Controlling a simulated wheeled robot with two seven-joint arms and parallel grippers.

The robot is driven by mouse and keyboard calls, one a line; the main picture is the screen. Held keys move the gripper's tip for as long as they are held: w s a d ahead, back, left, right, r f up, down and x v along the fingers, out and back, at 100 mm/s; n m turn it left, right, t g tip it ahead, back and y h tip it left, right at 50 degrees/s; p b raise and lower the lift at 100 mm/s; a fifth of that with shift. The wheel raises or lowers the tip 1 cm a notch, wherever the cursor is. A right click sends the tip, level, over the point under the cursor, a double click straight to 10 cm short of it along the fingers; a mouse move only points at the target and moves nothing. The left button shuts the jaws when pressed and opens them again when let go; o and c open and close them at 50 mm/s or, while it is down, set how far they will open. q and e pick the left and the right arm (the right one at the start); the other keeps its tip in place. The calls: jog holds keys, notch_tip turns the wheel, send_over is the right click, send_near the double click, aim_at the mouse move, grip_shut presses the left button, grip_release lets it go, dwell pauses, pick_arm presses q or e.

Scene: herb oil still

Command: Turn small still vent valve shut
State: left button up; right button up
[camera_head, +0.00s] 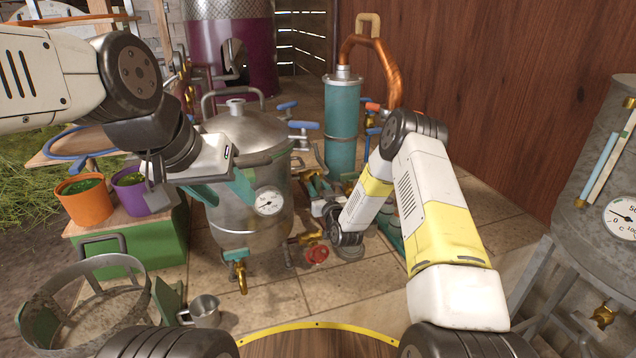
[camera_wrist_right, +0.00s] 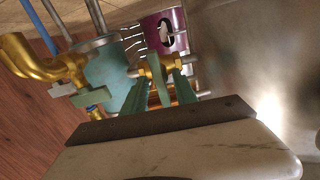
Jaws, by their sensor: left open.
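The small still (camera_head: 245,215) is a steel pot with a domed lid, a round dial and a brass tap at its base. My left gripper (camera_head: 222,200) is open and empty in front of its left side. My right gripper is hidden behind my right arm in the head view. In the right wrist view, the fingers of my right gripper (camera_wrist_right: 160,78) stand apart on either side of a brass valve (camera_wrist_right: 155,80). A narrow gap seems to show around it. I cannot tell whether this is the vent valve, or whether the fingers touch it.
A teal cylinder (camera_head: 341,125) with a copper pipe (camera_head: 383,70) stands behind my right arm. An orange pot (camera_head: 84,199) and a purple pot (camera_head: 133,190) sit at left. A metal cup (camera_head: 205,311) stands on the floor. A grey tank (camera_head: 600,170) is at right.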

jog(key=shift+s, duration=0.1)
jog(key=v, duration=0.7)
jog(key=shift+s+d, duration=0.15)
jog(key=shift+s, duration=0.1)
jog(key=shift+r, duration=0.1)
jog(key=s+d+r+g+h, duration=0.1)
jog(key=s+d+r+g, duration=0.2)
jog(key=r, duration=0.8)
jog(key=s+d+r+g+h, duration=0.2)
jog(key=s+d+r, duration=0.2)
jog(key=r, duration=0.6)
jog(key=s+d+r+g, duration=0.1)
jog(key=s+r+g, duration=0.1)
jog(key=s, duration=0.8)
jog(key=s+d+r+m+g, duration=0.1)
jog(key=s+r+g, duration=0.1)
jog(key=s, duration=0.8)
jog(key=s+d+r+m+g, duration=0.1)
jog(key=s+d+r, duration=0.1)
jog(key=s, duration=0.8)
jog(key=shift+r+g, duration=0.4)
jog(key=shift+r, duration=0.35)
